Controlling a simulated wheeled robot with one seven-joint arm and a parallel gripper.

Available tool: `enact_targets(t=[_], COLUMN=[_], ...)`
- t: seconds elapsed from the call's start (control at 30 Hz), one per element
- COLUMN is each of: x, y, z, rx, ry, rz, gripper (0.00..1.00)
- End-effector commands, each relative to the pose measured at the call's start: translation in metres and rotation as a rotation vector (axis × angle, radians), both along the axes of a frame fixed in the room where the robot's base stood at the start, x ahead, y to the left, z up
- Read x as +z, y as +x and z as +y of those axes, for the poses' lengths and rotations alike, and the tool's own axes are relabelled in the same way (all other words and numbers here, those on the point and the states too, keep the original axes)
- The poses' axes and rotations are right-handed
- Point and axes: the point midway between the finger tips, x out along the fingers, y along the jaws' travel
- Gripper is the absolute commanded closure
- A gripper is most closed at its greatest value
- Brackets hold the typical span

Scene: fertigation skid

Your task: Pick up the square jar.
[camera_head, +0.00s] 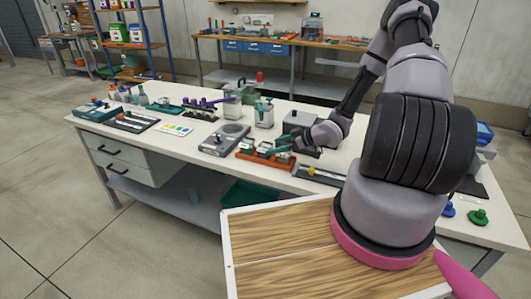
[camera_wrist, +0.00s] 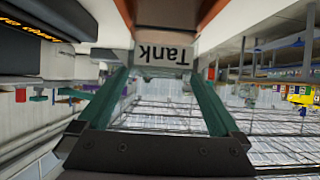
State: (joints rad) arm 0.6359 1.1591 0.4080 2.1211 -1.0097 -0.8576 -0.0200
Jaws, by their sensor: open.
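My gripper (camera_head: 280,147) reaches down over an orange-red rack (camera_head: 258,160) near the front edge of the bench. In the wrist view, my gripper (camera_wrist: 162,72) has its two teal fingers apart. Small items stand in the rack, partly hidden by my fingers. I cannot tell for sure which thing is the square jar. A pale boxy container with a green top (camera_head: 264,113) stands farther back, apart from my gripper.
A grey scale-like device (camera_head: 225,139) stands left of the rack. A dark device with an orange display (camera_wrist: 35,38) is close by in the wrist view. A green knob (camera_head: 479,216) lies at the right.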

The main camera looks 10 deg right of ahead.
Motion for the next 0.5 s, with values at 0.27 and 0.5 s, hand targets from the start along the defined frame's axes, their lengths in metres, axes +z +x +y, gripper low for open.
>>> enact_targets(t=[0.27,0.5], x=[-0.01,-0.026], y=[0.011,0.029], z=[0.015,0.038], rx=[0.001,0.0], ry=[-0.001,-0.002], rz=[0.001,0.001], gripper=[0.0,0.0])
